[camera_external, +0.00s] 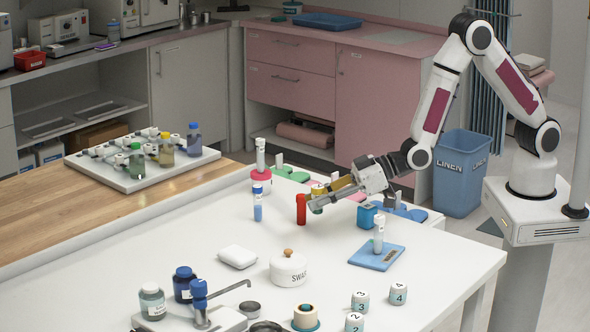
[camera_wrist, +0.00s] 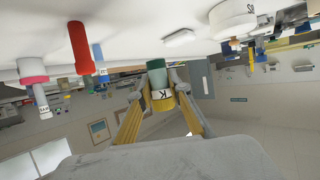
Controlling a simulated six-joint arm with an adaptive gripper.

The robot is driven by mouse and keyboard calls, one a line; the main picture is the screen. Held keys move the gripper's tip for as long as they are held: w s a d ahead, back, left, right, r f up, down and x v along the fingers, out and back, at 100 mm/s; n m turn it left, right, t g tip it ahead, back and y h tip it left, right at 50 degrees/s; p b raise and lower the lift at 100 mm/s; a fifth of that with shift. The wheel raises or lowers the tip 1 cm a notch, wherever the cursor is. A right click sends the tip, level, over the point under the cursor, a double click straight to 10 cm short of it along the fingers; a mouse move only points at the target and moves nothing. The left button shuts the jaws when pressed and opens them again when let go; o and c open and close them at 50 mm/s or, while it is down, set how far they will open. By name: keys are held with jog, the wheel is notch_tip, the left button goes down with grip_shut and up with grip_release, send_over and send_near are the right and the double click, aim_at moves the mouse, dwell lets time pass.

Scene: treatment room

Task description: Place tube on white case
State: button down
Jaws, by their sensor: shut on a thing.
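My gripper (camera_external: 314,203) reaches left from the arm, low over the white table. It is shut on a tube (camera_external: 318,191) with a yellow cap, which the fingers partly hide. In the wrist view, my gripper (camera_wrist: 160,98) has its fingers on both sides of this tube (camera_wrist: 158,78), which shows a green part, a yellow part and a white label with a dark letter. I cannot tell whether the tube touches the table. The white case (camera_external: 237,256) is a small rounded block lying on the table, to the left and nearer the camera; it also appears in the wrist view (camera_wrist: 180,37).
A red tube (camera_external: 301,209) stands close beside my gripper, and a blue tube (camera_external: 258,207) stands further left. A white lidded pot (camera_external: 289,270) stands right of the case. A blue scale (camera_external: 366,256) bears another tube. Bottles (camera_external: 183,285) stand at the front left.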

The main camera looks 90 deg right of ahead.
jog(key=w+a+r, duration=0.1)
jog(key=w+a, duration=0.5)
jog(key=w, duration=0.6)
notch_tip(320, 180, up, 4)
jog(key=n+y, duration=0.1)
send_over(247, 255)
jog(key=shift+f, duration=0.2)
jog(key=shift+f, duration=0.1)
jog(key=shift+f, duration=3)
jog(key=shift+f, duration=1.9)
jog(key=shift+f, duration=0.1)
